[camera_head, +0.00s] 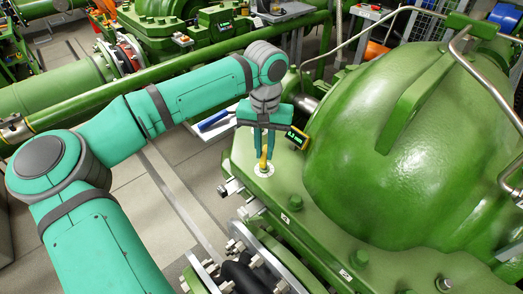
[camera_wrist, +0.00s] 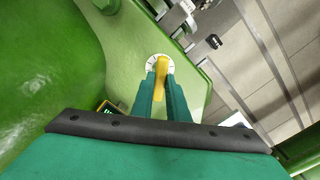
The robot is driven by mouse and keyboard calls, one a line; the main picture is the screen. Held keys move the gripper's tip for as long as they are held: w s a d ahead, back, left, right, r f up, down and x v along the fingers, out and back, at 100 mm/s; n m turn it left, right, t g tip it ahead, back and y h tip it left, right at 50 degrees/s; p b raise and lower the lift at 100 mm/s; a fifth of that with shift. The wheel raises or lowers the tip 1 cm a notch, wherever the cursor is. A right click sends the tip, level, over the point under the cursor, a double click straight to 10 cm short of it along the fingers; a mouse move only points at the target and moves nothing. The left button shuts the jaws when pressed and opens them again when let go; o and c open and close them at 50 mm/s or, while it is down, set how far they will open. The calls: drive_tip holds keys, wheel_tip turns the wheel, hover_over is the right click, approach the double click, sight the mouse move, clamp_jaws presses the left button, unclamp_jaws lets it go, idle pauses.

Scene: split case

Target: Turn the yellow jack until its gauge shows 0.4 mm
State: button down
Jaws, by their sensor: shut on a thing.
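The yellow jack (camera_head: 263,162) stands upright in a round white dial on the green flange of the large casing. My gripper (camera_head: 265,151) points down over it, with its two fingers shut on the jack's upper part. In the wrist view the yellow jack (camera_wrist: 161,68) shows between the fingertips of my gripper (camera_wrist: 162,84), over the white marked dial (camera_wrist: 151,64). In the wrist view the gauge is mostly hidden behind my gripper.
The big green dome (camera_head: 400,140) rises close to the right of the jack. Bolts and metal fittings (camera_head: 232,188) sit along the flange's left edge. A blue-handled tool (camera_head: 213,120) lies on a pale surface behind. Grey floor (camera_head: 175,185) is open to the left.

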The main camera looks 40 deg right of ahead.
sight(265, 154)
drive_tip(key=shift+s+d, duration=0.1)
drive_tip(key=shift+s, duration=0.05)
drive_tip(key=c, duration=1.7)
unclamp_jaws()
wheel_tip(265, 154, up, 11)
drive_tip(key=shift+f, duration=0.1)
drive_tip(key=shift+f, duration=0.1)
wheel_tip(265, 154, down, 11)
drive_tip(key=shift+r, duration=0.2)
drive_tip(key=shift+w, duration=0.2)
drive_tip(key=shift+s, duration=0.2)
